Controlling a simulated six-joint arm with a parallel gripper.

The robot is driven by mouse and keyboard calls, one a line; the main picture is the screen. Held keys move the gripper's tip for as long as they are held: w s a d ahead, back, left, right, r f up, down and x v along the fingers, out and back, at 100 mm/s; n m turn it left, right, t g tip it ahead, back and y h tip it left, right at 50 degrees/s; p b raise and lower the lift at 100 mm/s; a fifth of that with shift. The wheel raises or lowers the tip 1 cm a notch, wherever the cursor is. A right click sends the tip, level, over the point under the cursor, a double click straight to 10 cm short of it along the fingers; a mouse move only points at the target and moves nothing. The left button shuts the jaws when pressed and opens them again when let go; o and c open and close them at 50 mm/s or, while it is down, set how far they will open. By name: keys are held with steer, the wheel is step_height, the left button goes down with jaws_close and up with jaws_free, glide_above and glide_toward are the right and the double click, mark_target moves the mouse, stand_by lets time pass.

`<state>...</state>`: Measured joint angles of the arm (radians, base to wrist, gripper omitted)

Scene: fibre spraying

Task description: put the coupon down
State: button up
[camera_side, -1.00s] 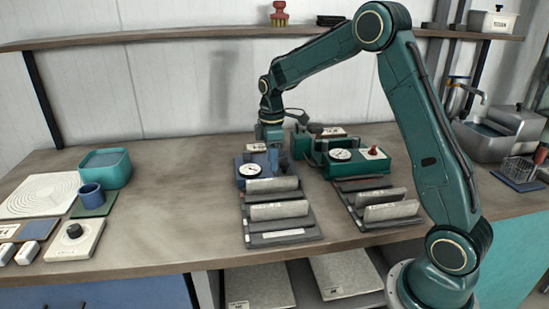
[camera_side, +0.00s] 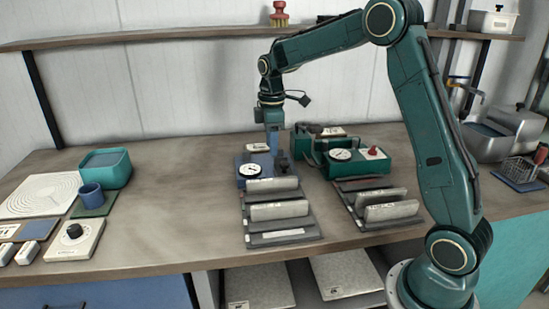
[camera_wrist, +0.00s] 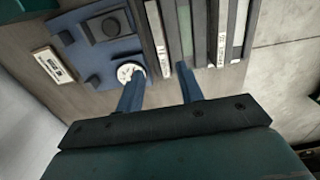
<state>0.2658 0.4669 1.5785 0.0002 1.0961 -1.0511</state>
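Grey slab-like coupons stand on edge in the left rack (camera_side: 283,237), one at its back (camera_side: 272,185) and one nearer its middle (camera_side: 278,211). Which coupon the task means cannot be told. My gripper (camera_side: 274,156) is above the blue gauge fixture (camera_side: 243,169), just behind the left rack. In the wrist view my gripper (camera_wrist: 158,82) has its two blue fingers spread apart, with nothing seen between them. The blue fixture (camera_wrist: 75,38) and its white dial lie beyond the left finger; the rack's slabs (camera_wrist: 186,40) lie beyond the right finger.
A right rack (camera_side: 357,212) holds more grey slabs. A green gauge unit (camera_side: 357,165) with a red knob stands behind it. A teal tub (camera_side: 105,168), a blue cup (camera_side: 91,196) and a dial box (camera_side: 75,240) are at the left. The bench between cup and racks is clear.

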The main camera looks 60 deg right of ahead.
steer(key=s+a+r+m+t, duration=0.35)
steer(key=s+a+r, duration=0.45)
steer(key=s+r, duration=0.3)
steer(key=s+a+f+m+t, duration=0.1)
steer(key=s+a+m, duration=0.1)
steer(key=s, duration=0.7)
steer(key=s+a+f+m+t, duration=0.1)
steer(key=s+a+m, duration=0.1)
steer(key=s, duration=0.6)
steer(key=shift+s+a+f+m, duration=0.15)
steer(key=shift+s+a+m, duration=0.25)
steer(key=shift+m, duration=0.35)
